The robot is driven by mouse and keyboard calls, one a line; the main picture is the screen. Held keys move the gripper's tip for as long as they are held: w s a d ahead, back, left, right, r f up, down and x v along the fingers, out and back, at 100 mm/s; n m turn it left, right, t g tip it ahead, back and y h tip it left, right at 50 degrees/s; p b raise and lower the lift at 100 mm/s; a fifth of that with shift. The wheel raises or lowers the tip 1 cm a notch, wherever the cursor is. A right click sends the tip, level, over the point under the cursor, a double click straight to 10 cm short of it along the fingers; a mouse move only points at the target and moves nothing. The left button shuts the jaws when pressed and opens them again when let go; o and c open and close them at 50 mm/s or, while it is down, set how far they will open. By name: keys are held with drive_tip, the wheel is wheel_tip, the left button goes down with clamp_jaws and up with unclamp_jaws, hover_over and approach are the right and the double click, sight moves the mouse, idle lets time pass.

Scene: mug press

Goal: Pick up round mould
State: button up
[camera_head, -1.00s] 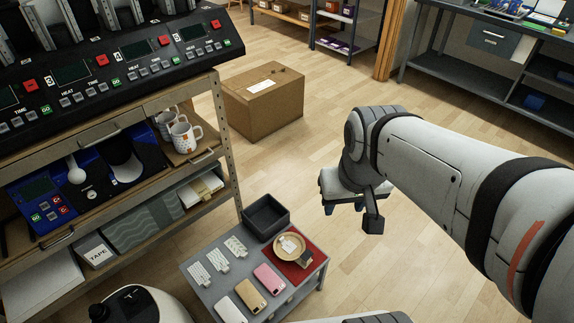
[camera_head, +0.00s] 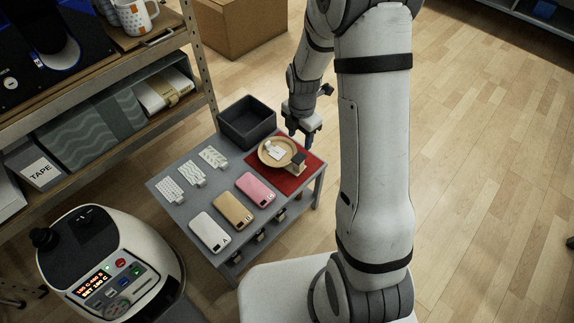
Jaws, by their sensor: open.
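My gripper (camera_head: 302,136) is open and empty, pointing down beside the far right side of a round tan dish. The dish (camera_head: 266,158) lies on a red mat (camera_head: 292,184) on a small grey table (camera_head: 170,205) and holds small white pieces. A small dark block (camera_head: 299,161) stands at the dish's right edge. Several small dark and tan pieces (camera_head: 262,236) show below the table's front edge, partly hidden by the tabletop. I cannot tell for sure which of these is the round mould.
A dark open bin (camera_head: 246,120) stands at the table's back. Three phone cases, white (camera_head: 209,231), tan (camera_head: 233,209) and pink (camera_head: 256,189), and white patterned pieces (camera_head: 194,173) lie on the tabletop. A rounded white machine (camera_head: 150,262) stands left, near a shelf with mugs (camera_head: 137,18).

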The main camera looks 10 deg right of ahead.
drive_tip(key=n+b, duration=0.2)
hover_over(299, 157)
wheel_tip(299, 157, down, 6)
drive_tip(key=shift+s+a+f, duration=0.1)
drive_tip(key=shift+a+f, duration=0.05)
drive_tip(key=shift+f, duration=0.05)
wheel_tip(299, 157, down, 6)
drive_tip(key=b, duration=0.3)
drive_tip(key=shift+r, duration=0.15)
clamp_jaws()
